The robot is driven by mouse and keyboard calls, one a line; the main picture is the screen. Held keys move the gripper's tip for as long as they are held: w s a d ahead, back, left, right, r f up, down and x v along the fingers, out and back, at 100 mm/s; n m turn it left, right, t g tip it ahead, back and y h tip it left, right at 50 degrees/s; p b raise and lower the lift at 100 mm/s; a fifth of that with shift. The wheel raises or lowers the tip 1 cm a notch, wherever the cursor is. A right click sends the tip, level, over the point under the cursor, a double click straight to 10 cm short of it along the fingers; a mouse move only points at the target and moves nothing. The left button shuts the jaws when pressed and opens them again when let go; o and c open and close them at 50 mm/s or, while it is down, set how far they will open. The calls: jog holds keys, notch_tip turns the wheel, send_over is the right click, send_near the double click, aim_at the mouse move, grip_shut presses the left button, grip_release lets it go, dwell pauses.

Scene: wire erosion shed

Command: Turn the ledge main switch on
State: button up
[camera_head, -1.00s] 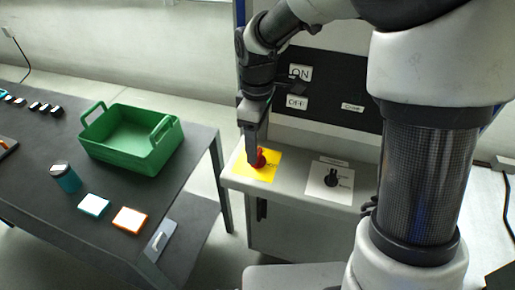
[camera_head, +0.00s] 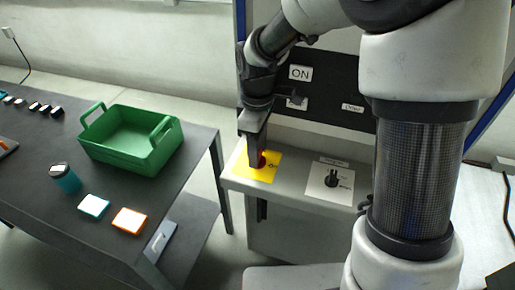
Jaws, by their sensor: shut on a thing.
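The main switch is a red rotary knob (camera_head: 261,160) on a yellow plate (camera_head: 262,174) at the left end of the grey ledge (camera_head: 298,196). My gripper (camera_head: 254,162) points down over the yellow plate and is shut on the red knob. The fingers hide much of the knob, so its exact angle is hard to read. A black knob (camera_head: 332,179) on a white plate (camera_head: 323,191) sits to the right on the same ledge.
A black panel with an ON label (camera_head: 300,73) stands behind the ledge. On the dark table (camera_head: 110,222) at left are a green crate (camera_head: 125,160), a teal cup (camera_head: 66,180) and small teal and orange boxes (camera_head: 130,220). A gap separates table and ledge.

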jog(key=shift+m, duration=0.3)
jog(key=m, duration=0.3)
jog(key=shift+m, duration=0.3)
jog(key=m, duration=0.4)
jog(key=shift+m+b, duration=0.3)
jog(key=shift+b, duration=0.1)
jog(key=m, duration=0.8)
jog(key=shift+m, duration=0.6)
jog(key=o, duration=1.1)
jog(key=shift+c, duration=0.2)
jog(key=shift+r, duration=0.15)
notch_tip(320, 180, up, 17)
jog(key=p, duration=0.1)
